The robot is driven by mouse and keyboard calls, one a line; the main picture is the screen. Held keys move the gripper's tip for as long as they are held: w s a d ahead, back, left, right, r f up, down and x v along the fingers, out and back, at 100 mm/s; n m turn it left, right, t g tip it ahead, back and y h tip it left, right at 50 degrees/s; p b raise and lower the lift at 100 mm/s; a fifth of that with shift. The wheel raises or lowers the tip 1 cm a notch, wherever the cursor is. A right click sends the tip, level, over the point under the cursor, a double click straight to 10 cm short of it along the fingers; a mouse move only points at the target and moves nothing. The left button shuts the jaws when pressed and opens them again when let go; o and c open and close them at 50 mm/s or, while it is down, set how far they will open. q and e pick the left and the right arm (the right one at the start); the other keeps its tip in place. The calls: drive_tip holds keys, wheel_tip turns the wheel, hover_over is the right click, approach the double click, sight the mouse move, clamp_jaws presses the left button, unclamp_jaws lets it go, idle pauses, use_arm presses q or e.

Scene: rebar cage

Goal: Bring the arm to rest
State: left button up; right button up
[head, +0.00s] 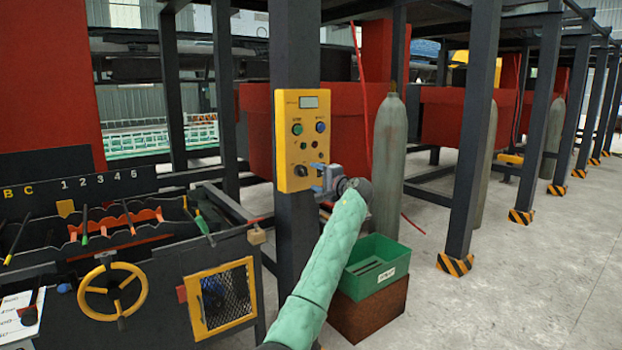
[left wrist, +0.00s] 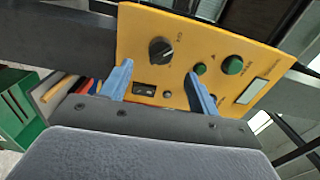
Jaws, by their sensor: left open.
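My left arm, in a quilted green sleeve, reaches up from the bottom of the head view. Its gripper (head: 322,180) is at the lower right part of a yellow control panel (head: 288,100) on a dark post. In the left wrist view the two blue fingers (left wrist: 160,88) are spread apart with nothing between them. They point at the panel (left wrist: 150,28), near a black rotary knob (left wrist: 160,50), a small black switch (left wrist: 145,88) and green buttons (left wrist: 232,65). Whether a fingertip touches the panel I cannot tell. My right gripper is not in view.
A green bin (head: 378,268) stands on a brown box (head: 368,312) beside my arm. A dark console with a yellow handwheel (head: 112,290) and levers is at the left. A grey gas cylinder (head: 388,165) stands behind. Open floor (head: 540,290) lies to the right.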

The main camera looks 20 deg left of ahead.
use_arm(q)
drive_tip(key=shift+s+d, duration=0.25)
drive_tip(key=shift+d, duration=0.1)
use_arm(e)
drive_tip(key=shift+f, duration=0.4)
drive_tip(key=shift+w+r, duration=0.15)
